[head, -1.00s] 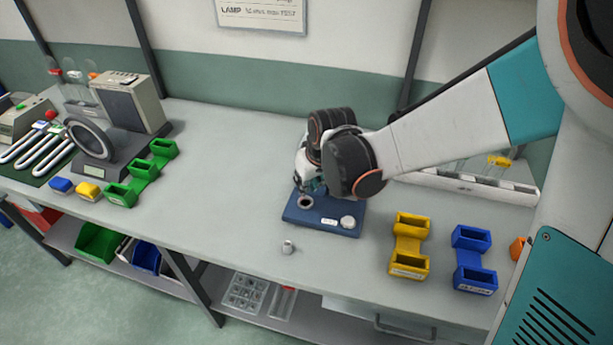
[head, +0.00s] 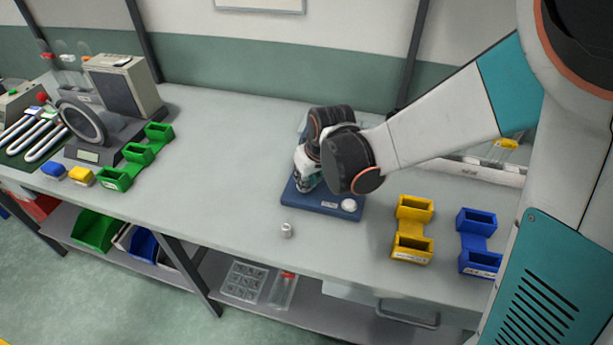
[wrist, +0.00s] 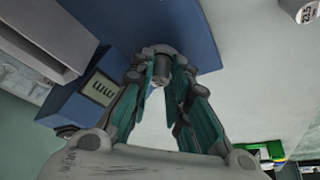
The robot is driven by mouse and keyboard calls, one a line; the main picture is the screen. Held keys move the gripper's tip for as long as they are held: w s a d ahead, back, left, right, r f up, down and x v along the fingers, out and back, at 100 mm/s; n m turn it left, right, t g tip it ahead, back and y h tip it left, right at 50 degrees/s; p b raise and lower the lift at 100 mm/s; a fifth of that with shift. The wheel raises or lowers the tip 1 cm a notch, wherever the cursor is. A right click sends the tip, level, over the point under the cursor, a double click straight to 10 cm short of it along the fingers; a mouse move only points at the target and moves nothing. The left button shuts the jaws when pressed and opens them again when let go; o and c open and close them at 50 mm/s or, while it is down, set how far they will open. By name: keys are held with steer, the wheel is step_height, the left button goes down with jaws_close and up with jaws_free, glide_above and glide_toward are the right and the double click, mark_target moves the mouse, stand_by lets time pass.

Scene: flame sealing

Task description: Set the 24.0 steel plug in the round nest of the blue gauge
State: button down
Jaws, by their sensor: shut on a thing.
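The blue gauge (head: 327,207) lies on the bench below my arm, with a pale round knob (head: 349,205) at its right front. In the wrist view its blue body (wrist: 205,45) fills the top middle, with a small display (wrist: 101,89) at left. My gripper (wrist: 161,72) is shut on a grey steel plug (wrist: 160,66), held between the fingertips in front of the blue body. In the head view my gripper (head: 304,186) is low over the gauge's left part. It hides the nest and the plug there; I cannot tell if the plug touches the nest.
Another steel plug (head: 287,230) stands on the bench in front of the gauge; a plug marked 23.5 (wrist: 305,10) shows at the wrist view's corner. Yellow (head: 413,228) and blue (head: 477,240) holders stand at right, green holders (head: 138,157) at left.

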steer(key=shift+f, duration=0.1)
steer(key=c, duration=1.4)
jaws_free()
steer(key=shift+c, duration=0.2)
steer(key=v, duration=1.2)
steer(key=s+d+r+m+t+h, duration=0.1)
steer(key=s+d+m, duration=0.1)
steer(key=s+d, duration=0.5)
steer(key=s+d+r+m+t+h, duration=0.1)
steer(key=s+d+r+m+t, duration=0.1)
steer(key=s+d, duration=0.5)
steer(key=shift+s+r+m, duration=0.35)
steer(key=shift+s+m, duration=0.15)
steer(key=shift+s, duration=0.3)
